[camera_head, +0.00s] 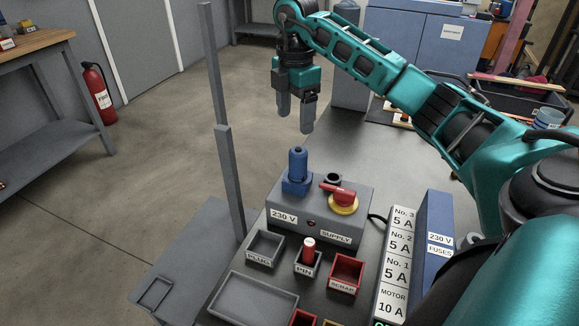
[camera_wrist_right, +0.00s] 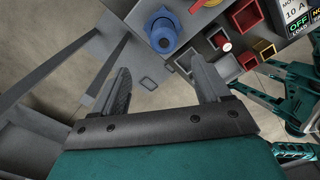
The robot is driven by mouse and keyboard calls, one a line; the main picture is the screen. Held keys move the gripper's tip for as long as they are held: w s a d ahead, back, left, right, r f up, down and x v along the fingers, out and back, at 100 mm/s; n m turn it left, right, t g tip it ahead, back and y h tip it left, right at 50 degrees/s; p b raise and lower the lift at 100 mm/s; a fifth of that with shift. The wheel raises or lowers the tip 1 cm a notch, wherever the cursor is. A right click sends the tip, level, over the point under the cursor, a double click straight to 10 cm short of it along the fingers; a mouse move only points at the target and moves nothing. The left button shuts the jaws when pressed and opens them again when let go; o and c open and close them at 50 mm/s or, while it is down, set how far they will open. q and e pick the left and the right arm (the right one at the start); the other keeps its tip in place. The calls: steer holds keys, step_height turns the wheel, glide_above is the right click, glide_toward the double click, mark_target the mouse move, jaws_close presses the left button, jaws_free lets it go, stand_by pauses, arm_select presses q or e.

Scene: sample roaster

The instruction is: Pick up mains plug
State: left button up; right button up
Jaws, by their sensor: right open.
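The mains plug (camera_head: 297,163) is blue and stands upright on the supply box (camera_head: 290,215), in a blue square socket near its back left corner. My right gripper (camera_head: 295,116) hangs above and behind the plug in the head view, fingers pointing down, open and empty, not touching it. In the right wrist view the plug (camera_wrist_right: 163,35) shows beyond the spread fingers (camera_wrist_right: 161,75). The tray labelled PLUG (camera_head: 264,247) is empty, in front of the box. My left gripper is not seen.
A red and yellow rotary switch (camera_head: 340,197) stands right of the plug. A fuse panel (camera_head: 395,262) and blue fuse box (camera_head: 434,235) stand right. The bench behind is mostly clear.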

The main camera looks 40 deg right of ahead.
mark_target(298, 150)
step_height(298, 150, down, 6)
steer(key=shift+s+f+b, duration=0.15)
steer(key=shift+b, duration=0.35)
steer(key=shift+f, duration=0.6)
steer(key=f, duration=0.2)
steer(key=f+b, duration=0.1)
steer(key=f, duration=0.2)
steer(key=shift+s+d, duration=0.15)
steer(key=shift+s, duration=0.05)
steer(key=c, duration=1.3)
steer(key=shift+o, duration=0.2)
steer(key=shift+r, duration=0.15)
